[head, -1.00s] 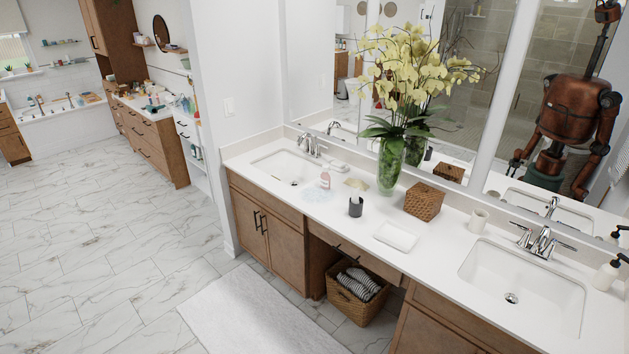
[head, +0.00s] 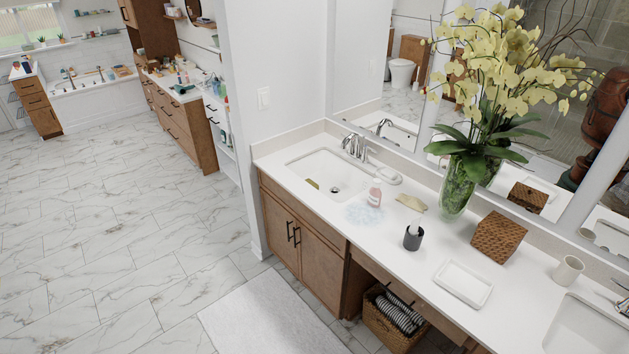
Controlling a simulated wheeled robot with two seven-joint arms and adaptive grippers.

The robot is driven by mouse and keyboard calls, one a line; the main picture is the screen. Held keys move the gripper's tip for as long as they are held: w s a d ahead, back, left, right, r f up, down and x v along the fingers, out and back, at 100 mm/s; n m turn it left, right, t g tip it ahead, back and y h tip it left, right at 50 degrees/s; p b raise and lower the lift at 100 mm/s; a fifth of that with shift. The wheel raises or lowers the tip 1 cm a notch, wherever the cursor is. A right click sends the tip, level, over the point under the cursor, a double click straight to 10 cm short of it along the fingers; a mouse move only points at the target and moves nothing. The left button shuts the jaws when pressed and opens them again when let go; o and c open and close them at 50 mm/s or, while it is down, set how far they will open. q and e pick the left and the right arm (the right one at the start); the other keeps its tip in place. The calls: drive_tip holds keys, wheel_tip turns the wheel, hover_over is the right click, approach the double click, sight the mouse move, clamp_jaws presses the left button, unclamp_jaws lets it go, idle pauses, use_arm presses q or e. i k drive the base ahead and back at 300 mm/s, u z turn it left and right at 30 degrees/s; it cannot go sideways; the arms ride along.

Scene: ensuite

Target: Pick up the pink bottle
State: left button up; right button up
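A small pink bottle (head: 375,193) stands upright on the white countertop (head: 408,285), just right of the left sink (head: 328,176). A pale bluish patch (head: 365,213) lies on the counter in front of it. Neither of my grippers shows in the head view.
Near the bottle are a yellowish cloth or sponge (head: 411,203), a dark cup (head: 413,238), a vase of orchids (head: 458,186), a woven box (head: 498,237) and a white tray (head: 463,283). A white mat (head: 262,322) lies before the cabinets. The tiled floor (head: 130,235) at left is clear.

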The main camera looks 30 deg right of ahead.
sight(375, 195)
drive_tip(key=u, duration=0.15)
drive_tip(key=i, duration=1.35)
drive_tip(key=z, duration=0.2)
